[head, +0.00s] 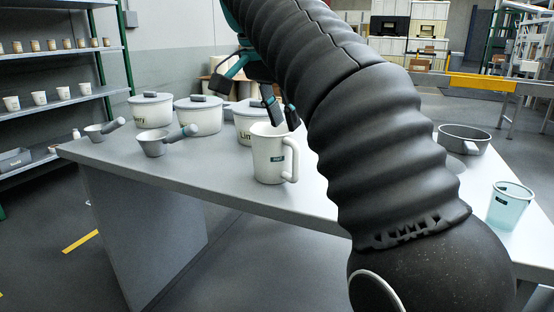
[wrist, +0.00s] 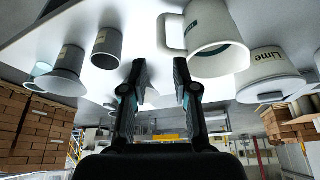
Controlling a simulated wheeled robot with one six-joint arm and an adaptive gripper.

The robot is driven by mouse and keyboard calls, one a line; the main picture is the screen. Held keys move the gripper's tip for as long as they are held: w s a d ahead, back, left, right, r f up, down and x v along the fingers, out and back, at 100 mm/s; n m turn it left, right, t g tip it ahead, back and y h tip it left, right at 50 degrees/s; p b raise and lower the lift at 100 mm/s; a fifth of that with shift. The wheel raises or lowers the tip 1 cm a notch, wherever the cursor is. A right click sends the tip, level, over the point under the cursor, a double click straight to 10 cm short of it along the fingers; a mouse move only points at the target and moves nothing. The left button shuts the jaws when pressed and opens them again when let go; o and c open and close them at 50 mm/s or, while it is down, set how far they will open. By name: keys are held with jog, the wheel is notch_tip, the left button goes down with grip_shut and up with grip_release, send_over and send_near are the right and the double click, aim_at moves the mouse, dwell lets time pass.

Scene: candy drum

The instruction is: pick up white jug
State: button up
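The white jug (head: 270,160) stands upright on the grey table, its handle on the right and a dark label on its side. It also shows in the wrist view (wrist: 217,30), upside down at upper right, its handle on the left. My gripper (head: 282,112) is close to the jug's rim in the head view, with its two dark fingertips apart. In the wrist view my gripper (wrist: 159,85) is open with nothing between its fingers. The jug lies beyond the fingertips and to their right there; I cannot tell whether they touch.
White lidded pots (head: 198,117) stand behind the jug, one marked Lime (wrist: 269,86). Small grey scoops (head: 153,144) are at left. A grey pan (head: 464,138) and a clear teal cup (head: 509,207) are at right. The table (head: 222,178) is clear left of the jug.

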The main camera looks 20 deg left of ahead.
send_over(299, 165)
jog(key=s+a, duration=0.1)
jog(key=s, duration=0.1)
jog(key=f, duration=0.6)
jog(key=shift+w, duration=0.25)
jog(key=shift+b+x, duration=0.65)
jog(key=shift+x, duration=2.55)
jog(key=shift+w+a, duration=0.15)
jog(key=shift+a, duration=0.05)
grip_shut()
